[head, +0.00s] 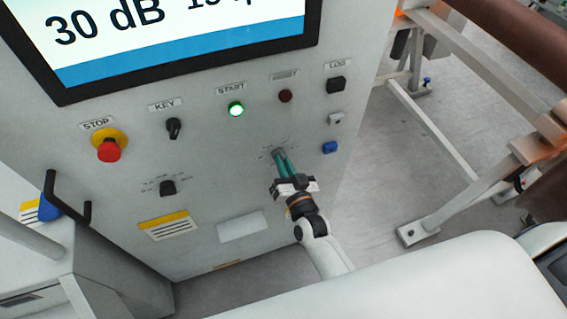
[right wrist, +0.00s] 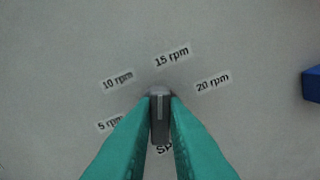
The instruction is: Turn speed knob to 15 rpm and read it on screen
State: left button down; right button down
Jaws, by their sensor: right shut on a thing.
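The speed knob (right wrist: 160,103) is a small grey knob with a pale line that points up, roughly toward the 15 rpm label (right wrist: 172,57). My right gripper (head: 281,160) has green fingers shut on this knob, one on each side. In the head view the fingers mostly hide the knob. The screen (head: 190,50) at the top left is cut off by the picture edge. It reads "30 dB" and, partly cut, what looks like "15 rp". My left gripper is not in view.
The panel (head: 205,155) also carries a red stop button (head: 108,150), a key switch (head: 174,128), a lit green start button (head: 236,109) and a second selector knob (head: 168,188). A blue connector (head: 330,147) sits right of my gripper. A pale metal frame (head: 450,190) stands at right.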

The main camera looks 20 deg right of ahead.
jog(key=shift+m, duration=0.5)
jog(key=c, duration=1.4)
grip_release()
jog(key=shift+c, duration=0.2)
jog(key=s+b, duration=0.3)
jog(key=s, duration=0.9)
jog(key=shift+d, duration=0.25)
